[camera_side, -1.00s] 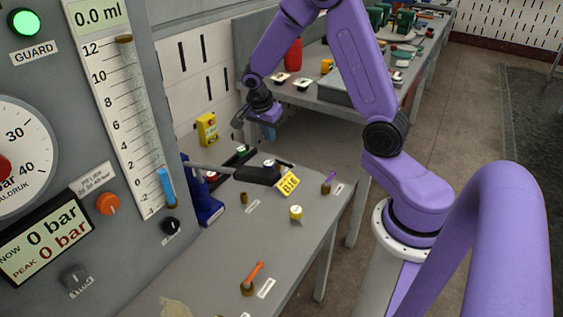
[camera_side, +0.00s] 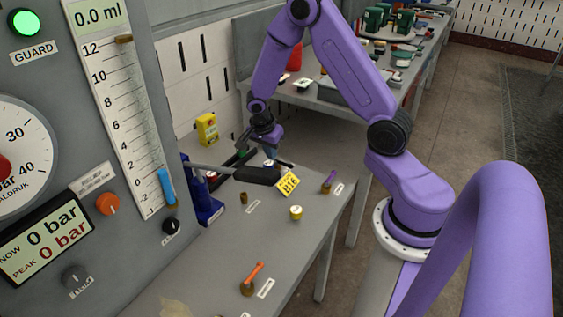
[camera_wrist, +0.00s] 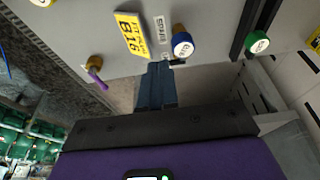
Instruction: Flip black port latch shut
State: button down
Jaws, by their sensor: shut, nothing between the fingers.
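My gripper (camera_side: 270,152) is just above that port, pointing down. In the wrist view my gripper's fingertips (camera_wrist: 160,68) are shut and empty, close to the left end of the latch. I cannot tell whether they touch it. The fingers hide part of the bench and perhaps part of the latch.
A long lever with a black grip (camera_side: 257,175) and a yellow tag (camera_side: 288,184) lies in front of the port. The gauge panel (camera_side: 60,160) rises at left.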

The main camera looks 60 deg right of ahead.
aim_at(287, 165)
jog(key=x, duration=0.7)
jog(key=d, duration=0.1)
jog(key=d+f, duration=0.1)
jog(key=d, duration=0.1)
jog(key=shift+d+f, duration=0.15)
jog(key=shift+d, duration=0.45)
jog(key=shift+s+d, duration=0.4)
jog(key=shift+d, duration=0.3)
dwell(0.5)
jog(key=shift+s+d, duration=0.2)
jog(key=shift+d, duration=1.2)
jog(key=shift+w+d, duration=0.4)
jog(key=shift+d, duration=0.15)
jog(key=shift+w+d+n+t, duration=0.2)
jog(key=shift+w+n+t, duration=0.05)
jog(key=shift+n, duration=0.55)
jog(key=shift+w+d+n+t, duration=0.2)
jog(key=shift+w+n+t, duration=0.05)
jog(key=shift+n, duration=0.55)
jog(key=shift+w+d+n, duration=0.15)
jog(key=shift+w+n, duration=0.1)
jog(key=shift+n, duration=0.45)
